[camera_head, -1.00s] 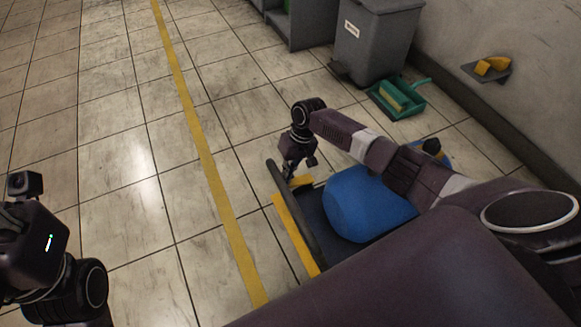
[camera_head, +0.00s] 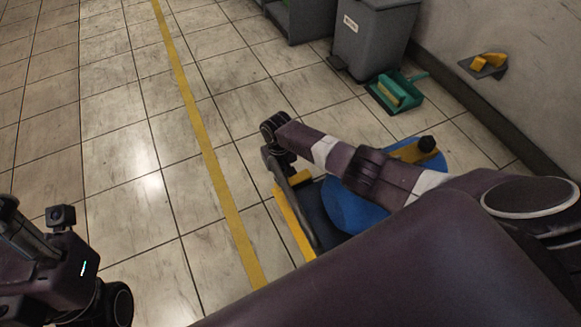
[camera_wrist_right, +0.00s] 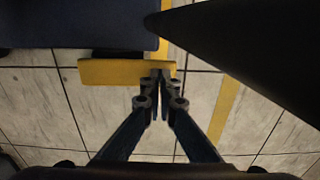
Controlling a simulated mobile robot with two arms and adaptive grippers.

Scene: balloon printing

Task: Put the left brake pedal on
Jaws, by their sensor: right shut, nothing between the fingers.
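A yellow brake pedal (camera_wrist_right: 112,72) sticks out at the end of the dark cart deck (camera_wrist_right: 75,25) in the right wrist view. In the head view a small yellow piece (camera_head: 299,178), apparently this pedal, shows beside the cart's dark bar. My right gripper (camera_wrist_right: 158,76) is shut and empty. Its fingertips overlap the pedal's right end in the picture; I cannot tell whether they touch. In the head view the right gripper (camera_head: 281,163) is partly hidden behind its wrist, at the cart's end. My left arm is at the lower left; its finger state is unclear.
A yellow edge strip (camera_head: 293,222) runs along the cart. A grey bin (camera_head: 370,35) and green dustpan (camera_head: 396,93) stand by the wall. Open tiled floor lies left.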

